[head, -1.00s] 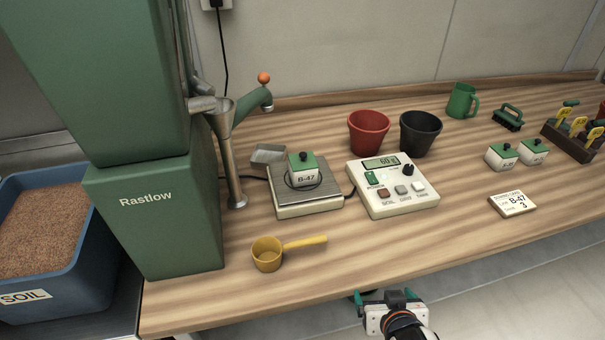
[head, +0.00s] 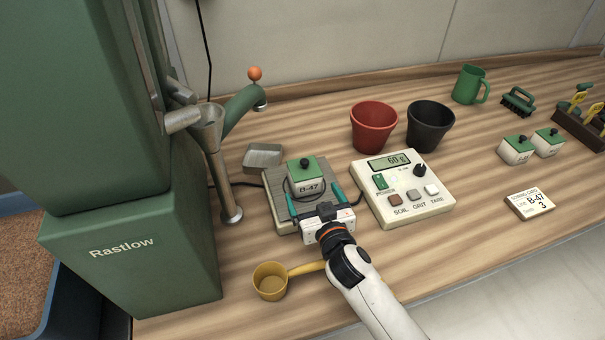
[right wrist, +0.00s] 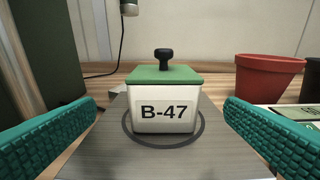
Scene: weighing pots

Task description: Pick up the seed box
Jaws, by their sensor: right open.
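The seed box (head: 307,181) is a small white box with a green lid, a black knob and the label B-47. It stands upright on the metal plate of the scale (head: 280,211), within a dark ring. In the right wrist view the box (right wrist: 164,108) is centred between the two teal fingers, with clear space on both sides. My right gripper (head: 315,201) is open at the front of the scale, its fingers pointing toward the box and not touching it. My left gripper is not in view.
The control unit (head: 401,188) reading 60 g stands right of the scale. A yellow scoop (head: 270,281) lies in front, partly behind my right arm. The green Rastlow machine (head: 130,235) and its spout stand left. Red (head: 373,127) and black (head: 429,126) pots stand behind.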

